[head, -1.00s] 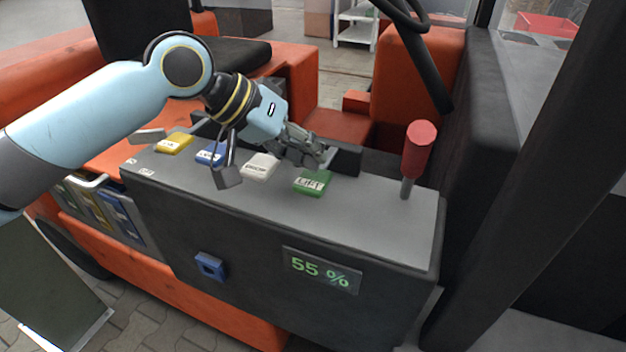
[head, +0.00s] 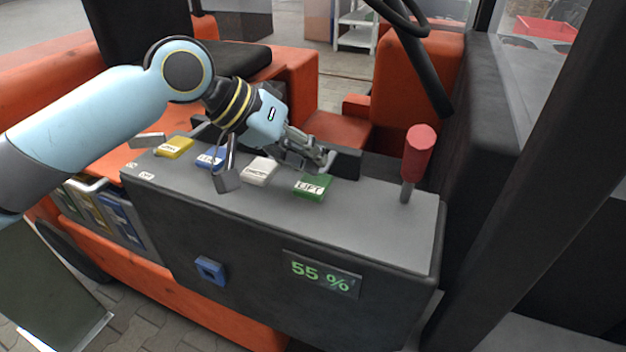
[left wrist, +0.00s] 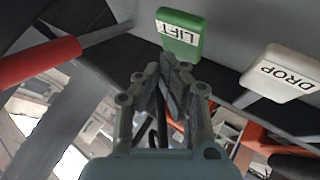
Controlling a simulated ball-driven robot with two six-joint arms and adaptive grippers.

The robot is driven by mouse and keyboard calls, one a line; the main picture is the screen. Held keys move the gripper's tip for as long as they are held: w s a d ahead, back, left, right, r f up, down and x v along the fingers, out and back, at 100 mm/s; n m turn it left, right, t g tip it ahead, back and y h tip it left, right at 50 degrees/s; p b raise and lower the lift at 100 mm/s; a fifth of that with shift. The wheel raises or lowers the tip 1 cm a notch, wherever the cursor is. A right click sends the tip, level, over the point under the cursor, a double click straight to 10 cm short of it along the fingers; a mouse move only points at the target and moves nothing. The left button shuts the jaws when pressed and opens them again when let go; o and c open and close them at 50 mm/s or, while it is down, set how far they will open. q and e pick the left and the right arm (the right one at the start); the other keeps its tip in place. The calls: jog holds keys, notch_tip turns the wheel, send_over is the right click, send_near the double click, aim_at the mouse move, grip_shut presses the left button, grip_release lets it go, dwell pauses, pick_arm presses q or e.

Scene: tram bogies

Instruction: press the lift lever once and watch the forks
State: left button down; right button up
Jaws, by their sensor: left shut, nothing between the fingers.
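The green lever cap labelled LIFT (head: 312,186) sits on the grey console top, at the right end of a row of coloured caps. It also shows in the left wrist view (left wrist: 180,33), with its label upside down. My left gripper (head: 325,160) is shut and empty. Its fingertips are just behind and above the green cap in the head view. In the left wrist view the closed fingertips (left wrist: 172,62) lie just below the cap, and I cannot tell whether they touch it. The forks are not in view, nor is my right gripper.
A white cap labelled DROP (left wrist: 282,72), a blue cap (head: 210,156) and a yellow cap (head: 174,147) stand left of the green one. A red-handled lever (head: 418,153) rises on the right. The front display (head: 321,274) reads 55 %.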

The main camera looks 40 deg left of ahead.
aim_at(315, 178)
pick_arm(q)
jog(key=shift+f, duration=0.1)
jog(key=shift+f, duration=0.3)
jog(key=shift+f+b, duration=0.55)
jog(key=shift+f, duration=1)
dwell(1.4)
dwell(0.3)
jog(key=shift+r+p, duration=1.95)
jog(key=shift+p, duration=0.35)
notch_tip(315, 178, up, 5)
jog(key=p, duration=0.5)
jog(key=shift+r+p, duration=0.1)
jog(key=shift+p, duration=0.25)
